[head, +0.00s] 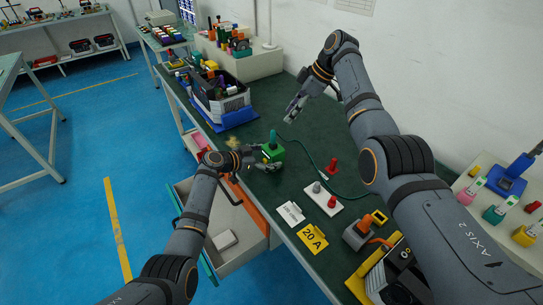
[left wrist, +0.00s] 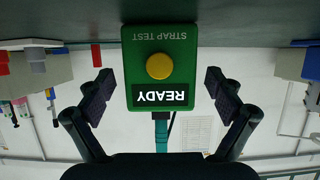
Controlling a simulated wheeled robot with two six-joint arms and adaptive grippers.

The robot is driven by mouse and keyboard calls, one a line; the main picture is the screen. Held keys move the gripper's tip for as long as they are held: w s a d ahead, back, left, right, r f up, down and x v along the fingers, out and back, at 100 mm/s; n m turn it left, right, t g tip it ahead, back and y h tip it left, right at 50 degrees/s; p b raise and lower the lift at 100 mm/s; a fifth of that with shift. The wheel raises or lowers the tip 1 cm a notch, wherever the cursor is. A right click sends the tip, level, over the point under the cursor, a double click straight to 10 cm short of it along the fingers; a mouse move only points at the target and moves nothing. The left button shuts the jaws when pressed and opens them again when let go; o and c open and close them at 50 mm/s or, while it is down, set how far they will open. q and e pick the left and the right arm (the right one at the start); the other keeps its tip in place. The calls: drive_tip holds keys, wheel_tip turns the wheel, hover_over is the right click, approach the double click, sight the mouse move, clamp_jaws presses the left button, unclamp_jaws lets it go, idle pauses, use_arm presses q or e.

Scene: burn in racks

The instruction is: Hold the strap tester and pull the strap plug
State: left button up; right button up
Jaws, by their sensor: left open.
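The green strap tester (head: 274,153) stands on the dark green bench top. In the left wrist view the strap tester (left wrist: 160,45) appears upside down, with a yellow button and a READY label. A teal strap plug (head: 272,137) sits at its top; the plug also shows in the left wrist view (left wrist: 161,135), partly hidden below. My left gripper (head: 272,160) is open at the tester, with one finger on either side and visible gaps in the wrist view. My right gripper (head: 294,108) hangs above the bench behind the tester, apart from the plug; its finger opening is unclear.
A green cable (head: 313,164) curves across the bench to the right. A white block with plugs (head: 323,199), a red plug (head: 332,167) and a yellow 20 A card (head: 312,238) lie nearby. A filled bin (head: 222,104) stands behind left. An open drawer (head: 228,219) juts out in front.

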use_arm(q)
drive_tip(key=shift+x, duration=1.25)
drive_tip(key=c, duration=1.4)
